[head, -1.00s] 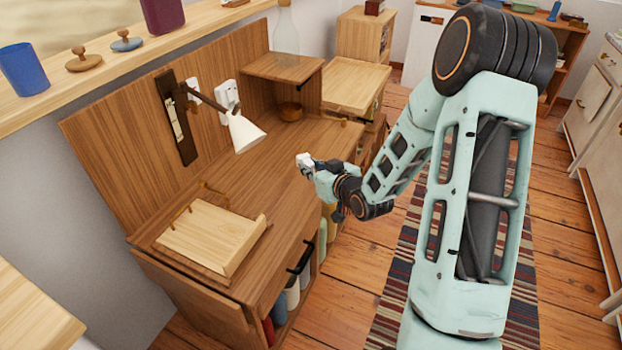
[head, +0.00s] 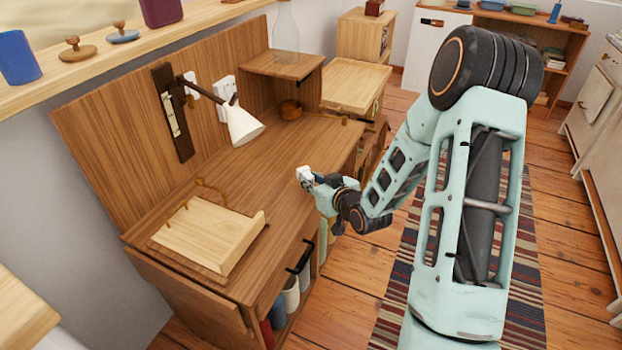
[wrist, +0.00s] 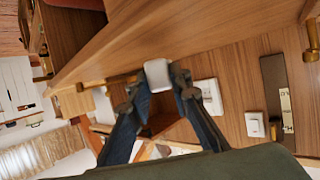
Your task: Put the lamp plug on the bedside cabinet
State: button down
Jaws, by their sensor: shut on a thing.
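My gripper (head: 306,178) is shut on a small white block, the plug (wrist: 157,74), and holds it over the front edge of a wooden cabinet top (head: 255,185). The plug appears clear of the wood; its exact height is hard to tell. In the wrist view my gripper (wrist: 158,85) has its dark fingers on both sides of the plug. A white-shaded lamp (head: 243,125) is fixed to the cabinet's back panel. I cannot tell for certain that this is the bedside cabinet. No cord shows clearly.
A pale slanted wooden stand (head: 205,235) occupies the left of the top. White wall sockets (head: 225,90) sit on the back panel. The middle of the top is clear.

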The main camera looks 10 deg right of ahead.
jog(key=c, duration=1.7)
grip_release()
jog(key=v, duration=1.2)
